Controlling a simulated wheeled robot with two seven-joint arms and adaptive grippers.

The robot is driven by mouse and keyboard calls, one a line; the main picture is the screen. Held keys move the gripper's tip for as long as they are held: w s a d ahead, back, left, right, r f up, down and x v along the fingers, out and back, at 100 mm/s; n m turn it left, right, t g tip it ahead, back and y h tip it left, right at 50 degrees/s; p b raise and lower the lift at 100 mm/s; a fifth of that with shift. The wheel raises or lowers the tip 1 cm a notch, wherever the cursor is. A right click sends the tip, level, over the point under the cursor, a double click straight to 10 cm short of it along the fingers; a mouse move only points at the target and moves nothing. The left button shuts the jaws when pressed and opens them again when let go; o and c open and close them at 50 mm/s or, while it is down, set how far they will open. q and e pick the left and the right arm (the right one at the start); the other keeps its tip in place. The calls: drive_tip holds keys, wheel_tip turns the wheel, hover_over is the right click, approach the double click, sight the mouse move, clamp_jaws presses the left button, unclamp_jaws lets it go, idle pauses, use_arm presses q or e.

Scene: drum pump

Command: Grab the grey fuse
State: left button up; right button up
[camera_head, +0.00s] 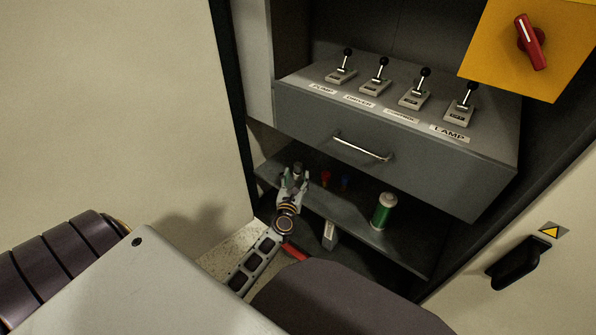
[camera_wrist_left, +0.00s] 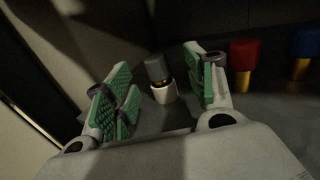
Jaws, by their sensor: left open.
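The grey fuse (camera_wrist_left: 156,69) stands upright in a white base (camera_wrist_left: 164,92) in the left wrist view. It lies between and a little beyond the open green-padded fingers of my left gripper (camera_wrist_left: 160,95), with no finger touching it that I can see. In the head view my left gripper (camera_head: 297,182) reaches over the lower shelf, and the small grey fuse (camera_head: 298,168) shows between its fingertips. My right gripper is not in view.
A red fuse (camera_head: 326,177) and a blue fuse (camera_head: 345,183) stand right of the gripper on the shelf (camera_head: 400,250). A green cylinder (camera_head: 383,212) stands further right. A drawer (camera_head: 400,150) with a handle overhangs the shelf. A cabinet side wall is close on the left.

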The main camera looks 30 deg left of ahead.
sight(297, 168)
use_arm(q)
drive_tip(key=shift+x, duration=0.85)
drive_tip(key=shift+w, duration=0.1)
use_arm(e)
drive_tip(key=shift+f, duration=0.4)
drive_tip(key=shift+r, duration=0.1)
use_arm(q)
drive_tip(key=shift+a, duration=0.1)
drive_tip(key=shift+w+a, duration=0.1)
drive_tip(key=shift+w, duration=0.1)
drive_tip(key=shift+w+a+f+b, duration=0.1)
drive_tip(key=shift+w+a+b, duration=0.45)
drive_tip(key=shift+w, duration=0.3)
drive_tip(key=shift+x, duration=1.35)
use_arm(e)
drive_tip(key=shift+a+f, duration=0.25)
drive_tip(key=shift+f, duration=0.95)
use_arm(q)
drive_tip(key=shift+a, duration=0.1)
drive_tip(key=shift+c, duration=0.4)
